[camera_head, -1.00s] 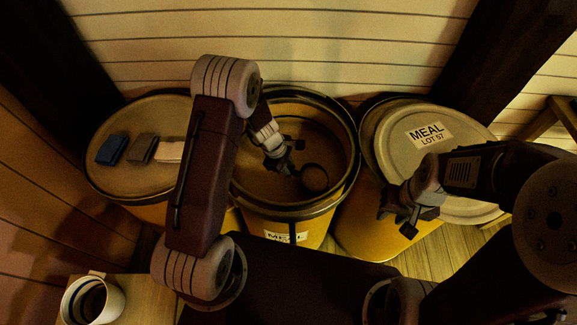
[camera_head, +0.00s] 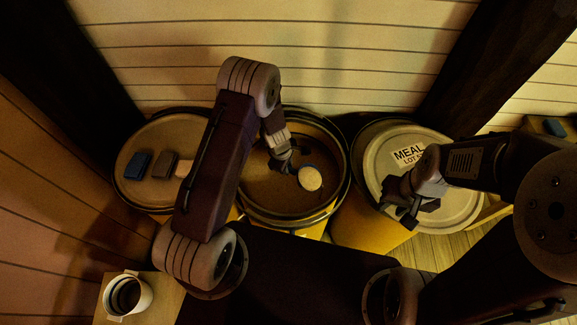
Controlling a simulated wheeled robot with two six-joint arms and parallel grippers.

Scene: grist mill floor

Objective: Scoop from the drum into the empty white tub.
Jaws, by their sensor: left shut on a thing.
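The open drum (camera_head: 262,217) stands in the middle, with brown meal (camera_head: 265,185) inside. My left gripper (camera_head: 290,168) reaches down into it and is shut on a scoop (camera_head: 311,179). The scoop's round mouth faces up and shows a pale fill, level with or inside the drum's rim. The scoop's handle is mostly hidden by the gripper. The white tub (camera_head: 145,298) stands at the lower left; its visible inside is dark, with no meal seen. My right gripper (camera_head: 397,207) is apart from the tub, in front of the right drum's lid, with its fingers apart and nothing between them.
A closed drum (camera_head: 135,190) at left carries a blue block (camera_head: 138,165), a grey block (camera_head: 163,166) and a pale one (camera_head: 185,168). A lidded drum labelled MEAL (camera_head: 450,185) stands at right. The tub rests on a wooden stand (camera_head: 165,303). A plank wall is behind.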

